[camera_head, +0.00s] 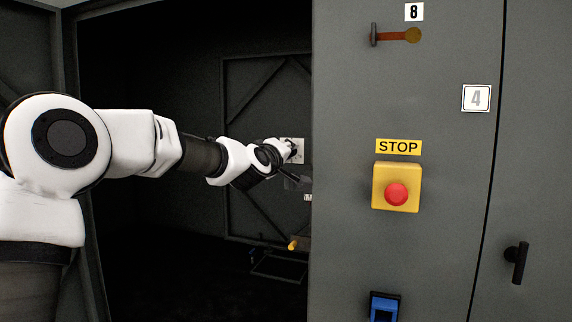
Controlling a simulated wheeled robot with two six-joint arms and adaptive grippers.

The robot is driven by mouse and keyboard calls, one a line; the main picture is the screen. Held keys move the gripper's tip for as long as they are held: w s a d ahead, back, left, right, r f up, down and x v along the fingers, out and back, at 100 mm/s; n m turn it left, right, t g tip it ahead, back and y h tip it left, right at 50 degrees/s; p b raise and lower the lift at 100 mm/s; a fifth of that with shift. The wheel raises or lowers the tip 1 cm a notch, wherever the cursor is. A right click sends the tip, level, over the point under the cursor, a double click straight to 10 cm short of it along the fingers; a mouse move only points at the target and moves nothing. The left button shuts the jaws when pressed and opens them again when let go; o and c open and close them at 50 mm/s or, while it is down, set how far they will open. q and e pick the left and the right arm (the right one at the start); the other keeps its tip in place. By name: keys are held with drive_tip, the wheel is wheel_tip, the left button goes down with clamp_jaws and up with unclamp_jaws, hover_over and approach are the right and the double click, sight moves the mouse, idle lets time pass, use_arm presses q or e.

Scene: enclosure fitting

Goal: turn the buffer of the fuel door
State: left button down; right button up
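My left arm reaches in from the left, through a dark opening in the grey enclosure. Its gripper (296,183) is a small dark shape near the opening's right edge. It is too dark to tell whether its fingers are open or shut, or whether they touch anything. A small pale plate (298,145) shows just behind the wrist, and a small light piece (308,197) shows beside the gripper. I cannot make out which part is the fuel door or its buffer. My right gripper is not in view.
A grey panel (430,250) borders the opening on the right, with a red stop button (396,194) on a yellow box, a lever (396,35), a blue device (384,307) and a black handle (516,263). A yellow-tipped part (293,245) sits low inside the opening.

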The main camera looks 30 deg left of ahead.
use_arm(q)
drive_tip(key=shift+r+n+b, duration=0.2)
drive_tip(key=shift+n+b, duration=3.8)
drive_tip(key=shift+n, duration=3.6)
drive_tip(key=c, duration=1.2)
unclamp_jaws()
drive_tip(key=o, duration=0.3)
drive_tip(key=shift+w, duration=0.1)
drive_tip(key=shift+o, duration=0.2)
drive_tip(key=shift+f, duration=0.15)
